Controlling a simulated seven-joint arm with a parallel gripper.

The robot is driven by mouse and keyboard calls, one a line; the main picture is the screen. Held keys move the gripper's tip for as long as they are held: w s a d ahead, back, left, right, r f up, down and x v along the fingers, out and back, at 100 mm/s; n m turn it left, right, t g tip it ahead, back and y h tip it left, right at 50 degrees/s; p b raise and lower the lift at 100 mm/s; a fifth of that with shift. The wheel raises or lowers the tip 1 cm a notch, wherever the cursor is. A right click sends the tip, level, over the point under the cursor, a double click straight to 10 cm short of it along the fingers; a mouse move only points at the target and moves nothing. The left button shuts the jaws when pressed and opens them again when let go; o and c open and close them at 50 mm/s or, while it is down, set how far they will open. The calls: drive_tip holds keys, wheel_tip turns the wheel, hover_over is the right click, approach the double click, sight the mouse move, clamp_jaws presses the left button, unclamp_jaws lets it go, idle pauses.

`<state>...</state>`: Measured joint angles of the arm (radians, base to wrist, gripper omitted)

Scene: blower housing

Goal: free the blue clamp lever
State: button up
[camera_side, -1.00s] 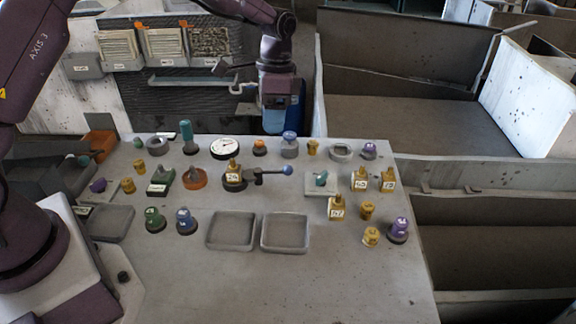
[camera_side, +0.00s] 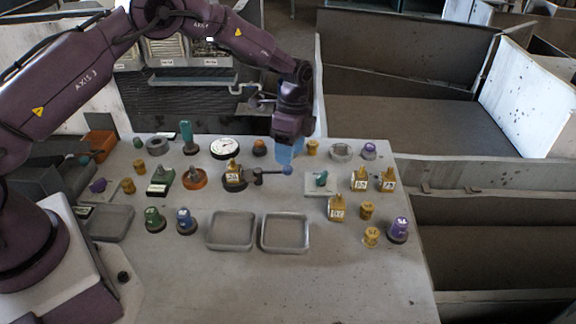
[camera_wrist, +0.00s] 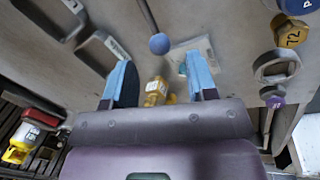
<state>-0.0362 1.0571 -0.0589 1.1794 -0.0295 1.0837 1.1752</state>
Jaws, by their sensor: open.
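The clamp lever is a dark arm (camera_side: 268,173) with a blue ball knob (camera_side: 287,170) at its right end, low over the bench beside a round dark base (camera_side: 236,186) carrying a yellow labelled block. In the wrist view the ball (camera_wrist: 159,43) lies ahead of the fingertips, roughly centred between them, its rod (camera_wrist: 147,15) running to the top edge. My gripper (camera_side: 286,153) hangs just above and behind the ball in the side view. Its two blue fingers are apart and empty in the wrist view (camera_wrist: 158,62). Whether they touch the ball cannot be told.
A pale plate with a teal piece (camera_side: 313,190) sits right of the ball. Two empty trays (camera_side: 231,247) lie in front. A dial gauge (camera_side: 225,147) and a grey ring (camera_side: 341,151) stand behind. The front right bench is clear.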

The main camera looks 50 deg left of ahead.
drive_tip(key=shift+s+d+f, duration=0.1)
drive_tip(key=shift+s+f, duration=0.1)
drive_tip(key=shift+f, duration=0.9)
drive_tip(key=shift+s+d+f, duration=0.1)
drive_tip(key=shift+s+f, duration=0.1)
drive_tip(key=shift+f, duration=0.9)
drive_tip(key=shift+c, duration=0.2)
clamp_jaws()
